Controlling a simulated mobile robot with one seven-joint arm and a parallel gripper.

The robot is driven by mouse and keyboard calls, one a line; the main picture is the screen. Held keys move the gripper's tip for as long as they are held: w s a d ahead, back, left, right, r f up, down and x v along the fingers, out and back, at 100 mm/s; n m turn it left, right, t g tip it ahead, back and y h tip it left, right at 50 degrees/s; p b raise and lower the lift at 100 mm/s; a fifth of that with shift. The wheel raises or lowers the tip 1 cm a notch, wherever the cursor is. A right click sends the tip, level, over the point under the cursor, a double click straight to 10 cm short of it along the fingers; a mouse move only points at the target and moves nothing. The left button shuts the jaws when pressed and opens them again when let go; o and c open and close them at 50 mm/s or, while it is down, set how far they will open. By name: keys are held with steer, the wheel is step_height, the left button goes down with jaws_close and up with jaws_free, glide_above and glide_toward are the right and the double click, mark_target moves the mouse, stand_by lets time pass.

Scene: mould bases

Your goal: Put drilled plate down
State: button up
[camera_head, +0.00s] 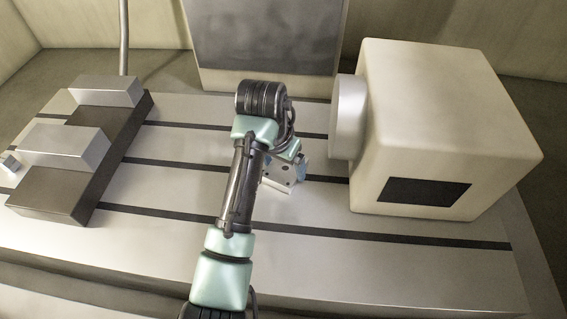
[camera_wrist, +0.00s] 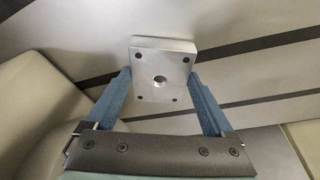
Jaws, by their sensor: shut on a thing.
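The drilled plate (camera_wrist: 160,72) is a light grey metal square with a large hole in its middle and small holes near its corners. In the wrist view it sits between the two blue fingers of my gripper (camera_wrist: 160,92), which is shut on it. In the head view the plate (camera_head: 284,176) shows partly behind my arm, above or at the middle of the slotted table (camera_head: 330,268). My gripper (camera_head: 290,168) is mostly hidden there by the arm. I cannot tell whether the plate touches the table.
A dark vise with two grey jaws (camera_head: 62,146) stands on the table at the left. A large pale machine block (camera_head: 440,120) with a round front stands at the right. A dark panel (camera_head: 265,40) is at the back. The table's front strip is clear.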

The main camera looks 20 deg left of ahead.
mark_target(277, 179)
steer(key=shift+f, duration=0.1)
steer(key=o, duration=1.6)
steer(key=shift+c, duration=0.2)
steer(key=p+v, duration=0.4)
steer(key=v, duration=0.8)
steer(key=shift+w+d+r, duration=0.1)
steer(key=shift+w+r, duration=0.05)
steer(key=shift+r, duration=0.1)
